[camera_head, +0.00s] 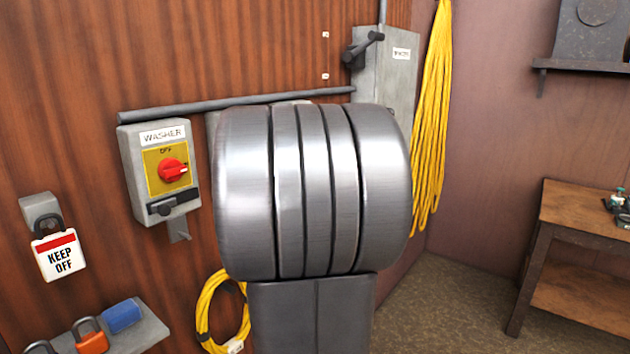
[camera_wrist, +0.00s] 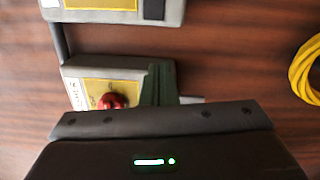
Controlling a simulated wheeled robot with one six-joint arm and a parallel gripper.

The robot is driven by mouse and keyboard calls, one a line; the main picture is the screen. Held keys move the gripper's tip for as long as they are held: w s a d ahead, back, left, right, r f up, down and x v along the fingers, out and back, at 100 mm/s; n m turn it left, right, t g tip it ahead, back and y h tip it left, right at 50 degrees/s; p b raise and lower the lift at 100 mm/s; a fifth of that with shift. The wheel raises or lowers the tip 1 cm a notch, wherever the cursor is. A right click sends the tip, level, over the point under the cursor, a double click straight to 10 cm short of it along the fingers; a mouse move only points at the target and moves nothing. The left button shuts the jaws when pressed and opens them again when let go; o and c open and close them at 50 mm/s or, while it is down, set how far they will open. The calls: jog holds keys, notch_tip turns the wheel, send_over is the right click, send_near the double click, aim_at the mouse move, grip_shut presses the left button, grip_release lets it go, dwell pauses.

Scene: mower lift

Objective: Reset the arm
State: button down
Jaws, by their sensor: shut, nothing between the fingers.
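My arm's large metal joint fills the middle of the head view and hides my gripper there. In the wrist view my gripper (camera_wrist: 157,84) shows its dark body along the bottom, with a lit green bar, and dark green fingers above it. The fingers are together and hold nothing. Behind them is a grey box with a yellow plate and a red knob (camera_wrist: 111,101), partly covered by the gripper. I cannot tell how far the fingers are from it.
Yellow cable (camera_head: 435,120) hangs right. A wooden table (camera_head: 585,215) stands at far right; floor before it is clear.

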jog(key=s+d+m+t+h+b, duration=0.1)
jog(key=s+d+m, duration=0.1)
jog(key=s+d, duration=0.3)
jog(key=d, duration=0.3)
jog(key=shift+s+d+f, duration=0.3)
